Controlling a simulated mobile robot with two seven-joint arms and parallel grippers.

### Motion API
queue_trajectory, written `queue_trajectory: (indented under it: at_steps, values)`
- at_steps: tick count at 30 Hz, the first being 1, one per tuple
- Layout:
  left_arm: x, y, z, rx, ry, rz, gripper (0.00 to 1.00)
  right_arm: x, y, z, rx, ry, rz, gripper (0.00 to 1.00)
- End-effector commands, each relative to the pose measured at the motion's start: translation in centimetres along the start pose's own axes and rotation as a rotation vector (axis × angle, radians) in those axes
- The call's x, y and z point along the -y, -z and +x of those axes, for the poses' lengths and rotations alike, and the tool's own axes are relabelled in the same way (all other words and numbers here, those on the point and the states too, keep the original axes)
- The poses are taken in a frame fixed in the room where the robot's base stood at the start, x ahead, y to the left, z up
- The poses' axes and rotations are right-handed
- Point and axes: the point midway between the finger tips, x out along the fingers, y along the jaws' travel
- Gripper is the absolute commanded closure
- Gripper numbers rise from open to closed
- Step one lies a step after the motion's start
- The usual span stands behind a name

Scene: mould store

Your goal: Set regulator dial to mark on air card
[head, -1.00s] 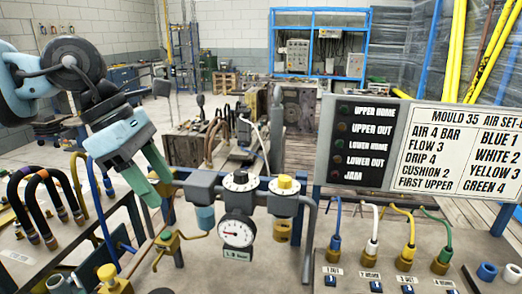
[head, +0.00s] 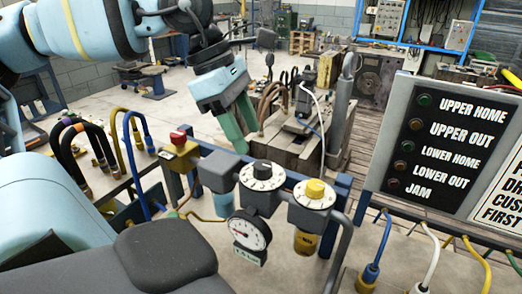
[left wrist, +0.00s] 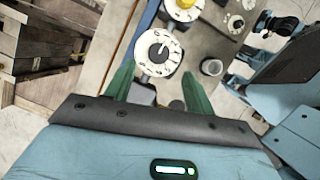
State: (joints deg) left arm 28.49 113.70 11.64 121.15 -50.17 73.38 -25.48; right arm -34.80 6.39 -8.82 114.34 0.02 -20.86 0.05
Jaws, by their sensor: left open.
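The white dial with a black knob (head: 262,172) sits on the grey regulator block; in the left wrist view this dial (left wrist: 158,50) lies between and just beyond the fingertips. A second white dial with a yellow knob (head: 314,192) is beside it on the right. A round pressure gauge (head: 249,230) hangs below, its small label too blurred to read. My left gripper (head: 240,127), with green fingers, is open and empty above the black-knob dial, apparently not touching it. The air card (head: 503,195) is mostly cut off at the right edge. My right gripper is not in view.
A signal board (head: 435,145) with several lamps stands at the right. A red-topped brass valve (head: 180,150) is left of the regulator. Curved hoses (head: 75,155) rise at the left, and coloured hose plugs (head: 372,268) stand at the lower right.

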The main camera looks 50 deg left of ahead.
Motion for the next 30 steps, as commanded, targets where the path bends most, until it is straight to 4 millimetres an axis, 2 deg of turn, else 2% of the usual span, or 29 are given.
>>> queue_trajectory:
  at_steps: [6,12,24,30]
  values:
    - [0.1,0.1,3.5,-0.003,0.006,-0.001,0.46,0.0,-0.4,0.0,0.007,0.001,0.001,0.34]
    - [0.1,0.1,5.8,-0.002,0.005,-0.001,0.46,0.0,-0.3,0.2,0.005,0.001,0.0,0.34]
    - [0.1,0.0,6.5,0.0,0.002,0.0,0.46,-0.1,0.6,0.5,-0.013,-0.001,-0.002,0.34]
    - [0.1,0.0,6.5,0.0,0.002,0.0,0.71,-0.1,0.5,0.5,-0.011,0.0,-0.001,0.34]
